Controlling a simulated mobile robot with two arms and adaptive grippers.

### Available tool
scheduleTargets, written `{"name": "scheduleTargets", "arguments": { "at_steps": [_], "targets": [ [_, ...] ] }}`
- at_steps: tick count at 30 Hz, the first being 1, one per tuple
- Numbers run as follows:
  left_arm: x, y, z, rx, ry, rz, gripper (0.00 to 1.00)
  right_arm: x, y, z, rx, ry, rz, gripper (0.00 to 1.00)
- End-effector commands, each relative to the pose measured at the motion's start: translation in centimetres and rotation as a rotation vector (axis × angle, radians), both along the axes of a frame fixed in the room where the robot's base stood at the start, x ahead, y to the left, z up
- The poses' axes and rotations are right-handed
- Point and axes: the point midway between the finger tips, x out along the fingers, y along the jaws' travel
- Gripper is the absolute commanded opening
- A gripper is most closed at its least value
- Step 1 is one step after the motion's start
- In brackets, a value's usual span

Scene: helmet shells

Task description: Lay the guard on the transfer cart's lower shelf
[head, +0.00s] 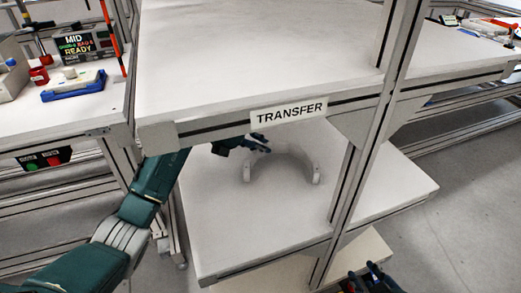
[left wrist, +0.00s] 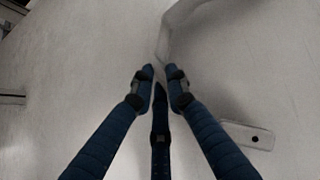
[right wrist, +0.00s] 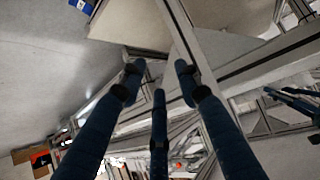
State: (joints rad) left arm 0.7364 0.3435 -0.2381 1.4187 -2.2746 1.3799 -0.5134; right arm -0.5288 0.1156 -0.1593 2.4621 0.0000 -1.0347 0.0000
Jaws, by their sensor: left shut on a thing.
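The guard (head: 283,162) is a pale, U-shaped band over the transfer cart's lower shelf (head: 230,228), under the upper shelf. My left gripper (head: 262,143) reaches in beneath the upper shelf and is shut on the guard's left part. In the left wrist view, the guard's thin wall (left wrist: 168,42) runs between the fingertips (left wrist: 162,76), and an end tab with a dark hole (left wrist: 248,134) lies to the right. I cannot tell whether the guard touches the shelf or hovers just above it. My right gripper (head: 370,280) is open and empty, low outside the cart.
The upper shelf (head: 250,45) with its TRANSFER label (head: 289,112) overhangs the guard. A cart post (head: 372,140) stands to the right. The lower shelf is bare around the guard. A bench (head: 60,115) with a blue tray (head: 73,88) stands at left.

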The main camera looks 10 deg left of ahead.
Motion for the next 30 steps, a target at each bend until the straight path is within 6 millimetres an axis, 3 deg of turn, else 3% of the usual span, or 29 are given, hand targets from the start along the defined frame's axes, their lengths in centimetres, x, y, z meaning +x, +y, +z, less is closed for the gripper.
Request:
{"name": "scheduleTargets", "arguments": {
  "at_steps": [5, 19, 20, 21, 30],
  "targets": [
    [0.0, 0.0, -1.0, -0.002, -0.003, 0.001, 0.00, 1.3, 0.5, 1.3, 0.017, -0.075, 0.006, 0.33],
    [0.0, 0.0, -1.2, -0.001, -0.002, 0.001, 0.00, 1.7, 0.7, 1.8, 0.023, -0.101, 0.007, 0.33],
    [0.0, 0.0, -1.3, 0.000, -0.001, 0.001, 0.16, 1.8, 0.7, 1.9, 0.024, -0.105, 0.007, 0.33],
    [0.0, 0.0, -1.3, 0.000, -0.001, 0.001, 0.22, 1.8, 0.7, 1.9, 0.024, -0.106, 0.007, 0.33],
    [0.0, 0.0, -1.2, -0.001, -0.002, 0.001, 0.22, 1.8, 0.7, 1.9, 0.024, -0.103, 0.007, 0.33]
  ]
}}
